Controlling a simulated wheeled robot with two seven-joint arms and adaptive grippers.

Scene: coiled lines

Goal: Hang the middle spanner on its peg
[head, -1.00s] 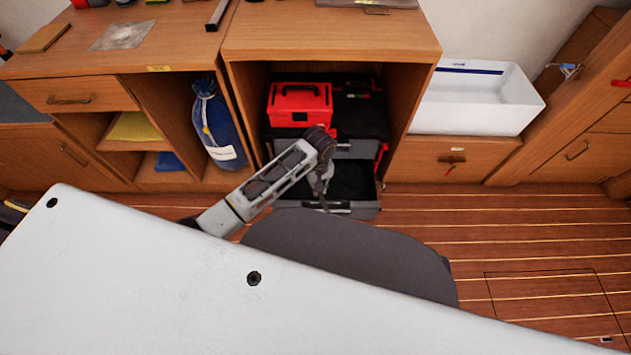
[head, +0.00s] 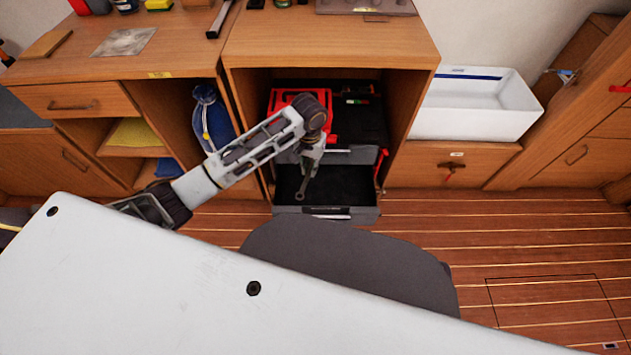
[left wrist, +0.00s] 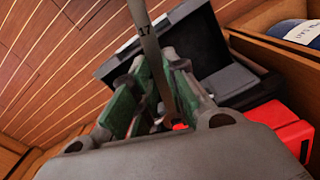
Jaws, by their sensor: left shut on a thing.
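My left gripper (head: 308,168) is shut on a spanner (head: 300,190) and holds it above the open drawer (head: 325,213) of the black and grey tool chest. In the left wrist view the spanner (left wrist: 148,45), marked 17, runs between the green-padded fingers of the gripper (left wrist: 157,85). One end of the spanner is out of that view and the other is partly hidden by the fingers. The other spanners and the pegs cannot be made out. My right gripper is out of view.
The tool chest stands inside an open wooden cabinet (head: 420,95), with side walls close around it. A red toolbox (head: 283,97) sits on the chest, partly behind my left arm. A blue bag (head: 212,118) is in the left compartment. A white sink (head: 470,105) is at right.

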